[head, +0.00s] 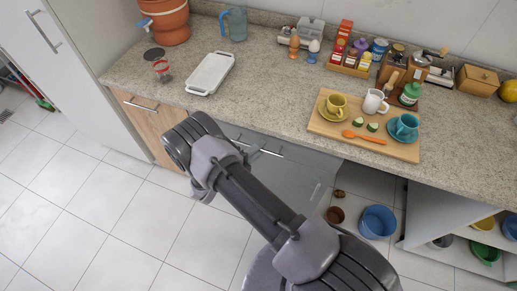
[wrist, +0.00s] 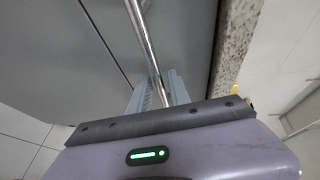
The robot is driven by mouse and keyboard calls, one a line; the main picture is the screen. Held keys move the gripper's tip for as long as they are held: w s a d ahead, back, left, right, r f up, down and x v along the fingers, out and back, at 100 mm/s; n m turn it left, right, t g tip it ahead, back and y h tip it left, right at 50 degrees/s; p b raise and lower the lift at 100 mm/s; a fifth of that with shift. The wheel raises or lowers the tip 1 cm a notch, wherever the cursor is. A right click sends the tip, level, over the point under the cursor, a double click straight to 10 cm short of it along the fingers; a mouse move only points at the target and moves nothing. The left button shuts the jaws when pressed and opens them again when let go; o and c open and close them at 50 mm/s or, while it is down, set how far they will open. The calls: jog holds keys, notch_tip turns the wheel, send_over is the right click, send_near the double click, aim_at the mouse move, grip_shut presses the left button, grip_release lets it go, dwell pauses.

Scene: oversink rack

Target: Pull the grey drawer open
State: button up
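The grey drawer (head: 293,162) is in the cabinet under the counter and looks closed, its front close beneath the counter edge. Its long metal bar handle (head: 268,151) is partly hidden by my arm in the head view. In the wrist view, the drawer front (wrist: 178,35) fills the upper middle and the handle (wrist: 143,38) runs down between my fingers. My gripper (wrist: 160,91) has its pale ribbed fingers close together on either side of the bar and looks shut on it. The fingers are hidden in the head view.
A wood-fronted drawer (head: 135,117) is to the left. The granite counter (head: 270,85) above holds a white tray (head: 210,73) and a wooden board (head: 330,128) with cups. On the floor at right are a blue bucket (head: 377,222) and a brown pot (head: 335,215). Tiled floor at left is clear.

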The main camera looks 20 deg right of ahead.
grip_shut()
dwell(1.2)
